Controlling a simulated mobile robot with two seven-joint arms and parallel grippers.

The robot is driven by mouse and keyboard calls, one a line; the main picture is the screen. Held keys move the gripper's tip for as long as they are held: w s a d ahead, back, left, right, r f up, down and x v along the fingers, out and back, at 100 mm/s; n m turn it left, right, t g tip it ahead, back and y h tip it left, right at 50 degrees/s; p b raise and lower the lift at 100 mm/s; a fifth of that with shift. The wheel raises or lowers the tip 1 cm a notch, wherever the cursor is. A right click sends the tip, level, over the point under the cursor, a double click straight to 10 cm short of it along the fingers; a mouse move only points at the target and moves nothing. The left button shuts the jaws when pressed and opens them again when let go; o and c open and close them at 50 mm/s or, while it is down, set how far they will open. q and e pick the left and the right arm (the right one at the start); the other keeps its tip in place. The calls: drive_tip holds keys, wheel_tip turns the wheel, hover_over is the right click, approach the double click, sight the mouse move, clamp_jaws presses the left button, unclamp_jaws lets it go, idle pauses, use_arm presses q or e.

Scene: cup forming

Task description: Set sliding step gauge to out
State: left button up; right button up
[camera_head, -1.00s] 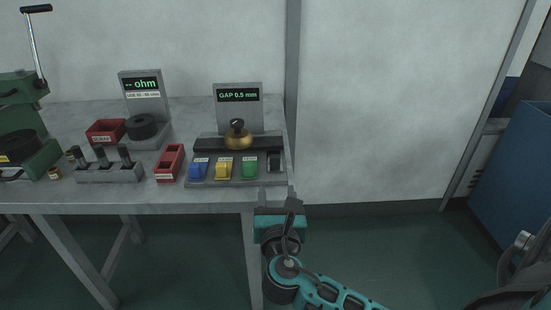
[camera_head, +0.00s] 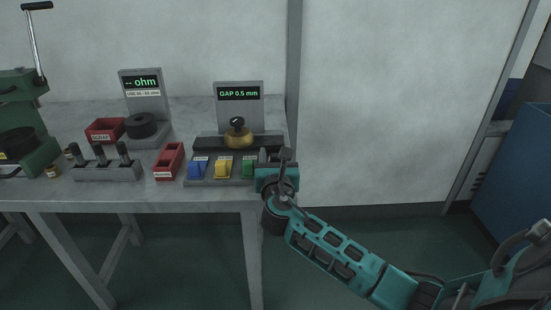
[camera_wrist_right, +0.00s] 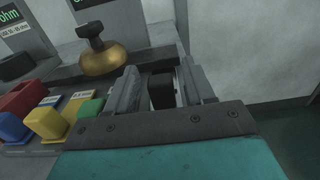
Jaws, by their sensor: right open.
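The gauge station stands at the right end of the table, with a display (camera_head: 238,94) reading "GAP 0.5 mm". A brass piece with a black knob (camera_head: 238,137) sits on its dark rail (camera_head: 208,143). Blue (camera_head: 197,170), yellow (camera_head: 223,169) and green (camera_head: 248,168) blocks sit in front. My right gripper (camera_head: 274,157) is at the station's right end, covering part of it. In the right wrist view the open fingers stand either side of a black block (camera_wrist_right: 161,92); I cannot tell whether they touch it. Which part is the sliding step gauge is not clear. My left gripper is out of view.
Left of the station are a red bin (camera_head: 169,161), a rack with black pegs (camera_head: 108,167), a red scrap bin (camera_head: 105,131) and an ohm meter (camera_head: 142,85). A green press (camera_head: 22,130) stands far left.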

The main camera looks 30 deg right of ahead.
drive_tip(key=shift+c, duration=0.4)
clamp_jaws()
idle(0.4)
